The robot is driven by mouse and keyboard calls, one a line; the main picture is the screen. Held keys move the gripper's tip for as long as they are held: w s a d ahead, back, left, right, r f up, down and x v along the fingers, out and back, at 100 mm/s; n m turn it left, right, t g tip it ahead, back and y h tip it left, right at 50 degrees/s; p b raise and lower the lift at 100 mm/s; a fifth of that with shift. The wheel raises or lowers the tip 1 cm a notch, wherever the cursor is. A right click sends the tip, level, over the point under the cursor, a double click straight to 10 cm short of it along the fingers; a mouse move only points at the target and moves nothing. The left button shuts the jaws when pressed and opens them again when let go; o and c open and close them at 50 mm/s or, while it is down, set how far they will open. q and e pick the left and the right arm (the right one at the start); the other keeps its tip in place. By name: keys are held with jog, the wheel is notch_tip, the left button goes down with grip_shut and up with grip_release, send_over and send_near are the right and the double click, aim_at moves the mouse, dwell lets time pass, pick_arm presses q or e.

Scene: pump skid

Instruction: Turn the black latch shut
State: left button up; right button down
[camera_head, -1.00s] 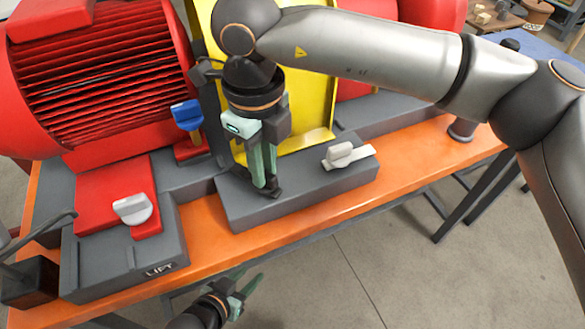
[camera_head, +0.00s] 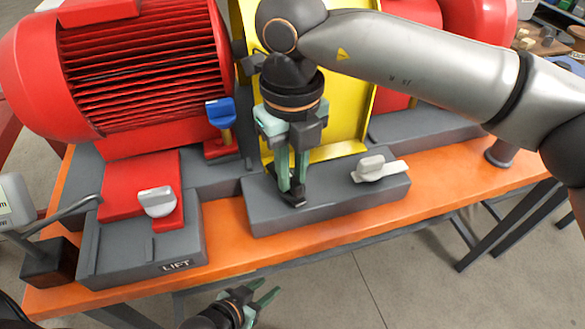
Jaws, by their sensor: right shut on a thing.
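The black latch (camera_head: 298,202) is on the grey block (camera_head: 335,205) in front of the yellow guard. Only a small dark part of it shows below my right gripper's fingertips. My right gripper (camera_head: 292,186) points down, shut on the latch, and its fingers hide most of it. The latch's exact angle is hard to tell. My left gripper (camera_head: 269,295) is low in the picture, in front of the table edge, with its green fingers apart and empty.
A white-handled latch (camera_head: 370,168) is on the same block to the right. Another pale knob (camera_head: 157,201) is on the red plate at left. A blue-handled valve (camera_head: 221,113) stands by the red motor (camera_head: 140,70). The yellow guard (camera_head: 345,95) rises behind my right gripper.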

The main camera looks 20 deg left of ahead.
aim_at(292, 178)
jog(key=c, duration=0.8)
grip_release()
notch_tip(292, 178, up, 13)
jog(key=p, duration=0.1)
jog(key=shift+f+p, duration=0.2)
jog(key=shift+p, duration=0.15)
